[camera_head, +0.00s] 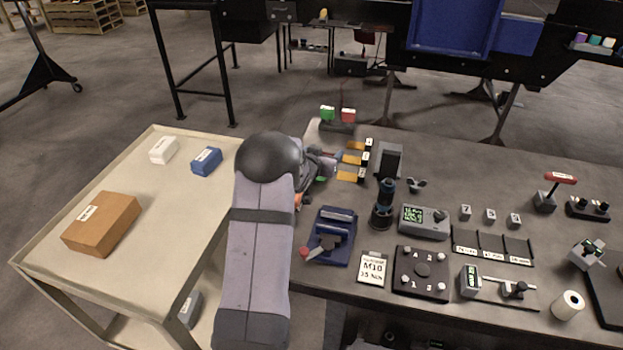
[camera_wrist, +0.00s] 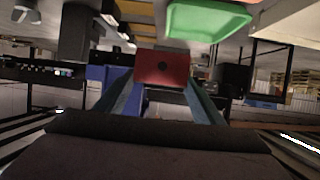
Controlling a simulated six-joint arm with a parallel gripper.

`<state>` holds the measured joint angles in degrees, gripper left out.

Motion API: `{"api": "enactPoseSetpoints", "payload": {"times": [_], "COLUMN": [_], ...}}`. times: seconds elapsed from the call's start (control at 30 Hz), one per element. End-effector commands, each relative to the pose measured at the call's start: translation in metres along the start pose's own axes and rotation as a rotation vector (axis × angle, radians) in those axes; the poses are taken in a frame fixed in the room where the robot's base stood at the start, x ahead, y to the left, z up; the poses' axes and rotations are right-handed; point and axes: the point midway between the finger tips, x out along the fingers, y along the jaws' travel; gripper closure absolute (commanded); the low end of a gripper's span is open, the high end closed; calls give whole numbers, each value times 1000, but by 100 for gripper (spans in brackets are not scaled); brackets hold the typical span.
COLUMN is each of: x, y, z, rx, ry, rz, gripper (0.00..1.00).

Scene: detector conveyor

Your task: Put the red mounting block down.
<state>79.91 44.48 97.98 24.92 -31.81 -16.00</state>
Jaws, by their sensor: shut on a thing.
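The red mounting block (camera_wrist: 162,68), with a dark round hole in its face, is between the two fingertips of my gripper (camera_wrist: 162,85) in the wrist view. My gripper is shut on it. A green tray-like thing (camera_wrist: 207,18) is close by at the top of that view. In the head view my gripper (camera_head: 322,163) is near the left part of the workbench, largely hidden behind my arm. I cannot make out the held block there, nor whether it touches any surface.
Green (camera_head: 327,113) and red (camera_head: 348,115) labelled pieces stand at the bench's back edge. Orange-yellow strips (camera_head: 352,160) and a dark upright block (camera_head: 388,160) are right of my gripper. A blue fixture (camera_head: 333,235) is in front. The cart (camera_head: 150,230) at left has free room.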

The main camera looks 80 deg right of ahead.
Motion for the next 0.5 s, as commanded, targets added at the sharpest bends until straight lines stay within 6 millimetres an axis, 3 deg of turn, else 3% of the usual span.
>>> {"api": "enactPoseSetpoints", "payload": {"times": [0.03, 0.2, 0.5], "x": [9, 18, 20], "y": [-15, -48, -65], "z": [-2, -16, -24], "rx": [-2, -16, -27], "ry": [8, 6, 2], "rz": [-12, -43, -63], "gripper": [69, 69, 69]}}
